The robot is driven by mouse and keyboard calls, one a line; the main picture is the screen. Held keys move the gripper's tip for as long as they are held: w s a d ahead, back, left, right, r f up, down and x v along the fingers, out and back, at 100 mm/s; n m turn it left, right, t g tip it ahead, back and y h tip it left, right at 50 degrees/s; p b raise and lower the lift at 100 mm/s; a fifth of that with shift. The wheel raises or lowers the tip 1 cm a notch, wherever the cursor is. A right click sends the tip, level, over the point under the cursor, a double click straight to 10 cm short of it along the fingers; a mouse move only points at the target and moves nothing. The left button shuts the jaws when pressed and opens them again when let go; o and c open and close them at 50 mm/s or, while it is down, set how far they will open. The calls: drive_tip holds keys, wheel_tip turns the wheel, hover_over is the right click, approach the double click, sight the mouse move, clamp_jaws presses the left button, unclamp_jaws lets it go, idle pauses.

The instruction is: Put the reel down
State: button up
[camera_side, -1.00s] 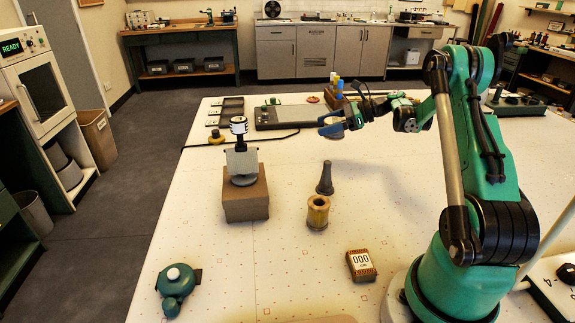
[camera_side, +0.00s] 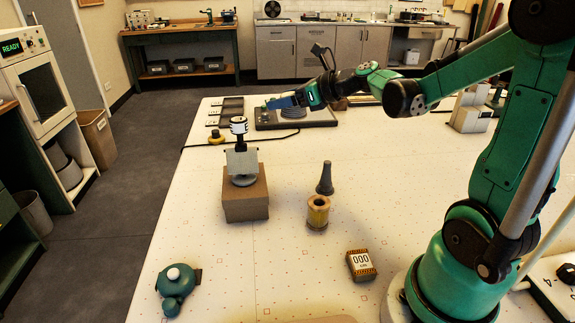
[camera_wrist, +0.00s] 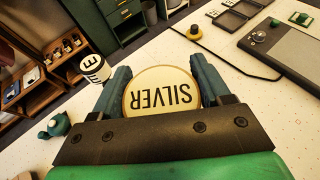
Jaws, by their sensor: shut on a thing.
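In the side view my gripper (camera_side: 282,102) is above the far part of the white table, in front of the grey panel. The reel is hard to make out there, and its height above the table cannot be told.
A wooden spool (camera_side: 318,211), a grey cone (camera_side: 325,178), a counter marked 000 (camera_side: 361,264) and a teal device (camera_side: 178,286) stand apart nearer the front. A grey panel (camera_side: 318,116) lies at the back.

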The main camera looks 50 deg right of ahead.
drive_tip(key=s+a+f+m+h, duration=0.1)
drive_tip(key=s+a+m+h, duration=0.15)
drive_tip(key=a, duration=0.35)
drive_tip(key=w+a+r+n+y, duration=0.3)
drive_tip(key=a+r+y, duration=0.1)
drive_tip(key=a+r, duration=0.3)
wheel_tip(320, 180, up, 2)
drive_tip(key=shift+a+r+n+g, duration=0.2)
drive_tip(key=shift+n+g, duration=0.1)
drive_tip(key=shift+n, duration=0.05)
drive_tip(key=shift+w+d, duration=0.1)
drive_tip(key=shift+w, duration=0.05)
drive_tip(key=w+d+f+n+y, duration=0.1)
drive_tip(key=w+d+f+y, duration=0.15)
drive_tip(key=d, duration=1.25)
drive_tip(key=s+d+f+n, duration=0.1)
drive_tip(key=s+d+f, duration=0.1)
drive_tip(key=d, duration=0.3)
drive_tip(key=s+d+f+n+g, duration=0.1)
drive_tip(key=s+d+f, duration=0.1)
drive_tip(key=s+d, duration=0.2)
drive_tip(key=shift+d+f+y, duration=0.15)
drive_tip(key=shift+d+y, duration=0.25)
drive_tip(key=shift+d, duration=0.7)
drive_tip(key=shift+g, duration=0.3)
